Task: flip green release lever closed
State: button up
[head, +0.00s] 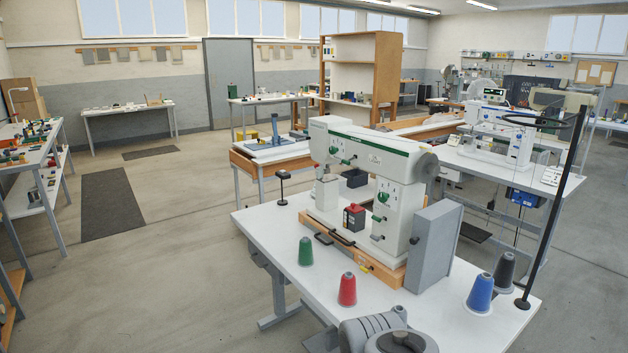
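A white machine (400,163) with a green stripe stands on a wooden base on the white table (270,226). A small green part (383,197) sits on the front of its column, with dark knobs or levers below it. More small green parts (335,151) show on the machine's upper arm. At this size I cannot tell which of these is the green release lever, or how it is set. My gripper is not in view; grey rounded parts of my own arm show at the bottom edge.
Green (305,252), red (347,290), blue (480,293) and dark grey (503,270) thread cones stand on the table. A red-and-black box (354,217) is beside the column. A black stand (567,200) rises at the right. Open floor (180,270) lies left.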

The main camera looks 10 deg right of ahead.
aim_at(344, 162)
jog(key=u, duration=0.4)
jog(key=i, duration=1.7)
jog(key=z, duration=0.3)
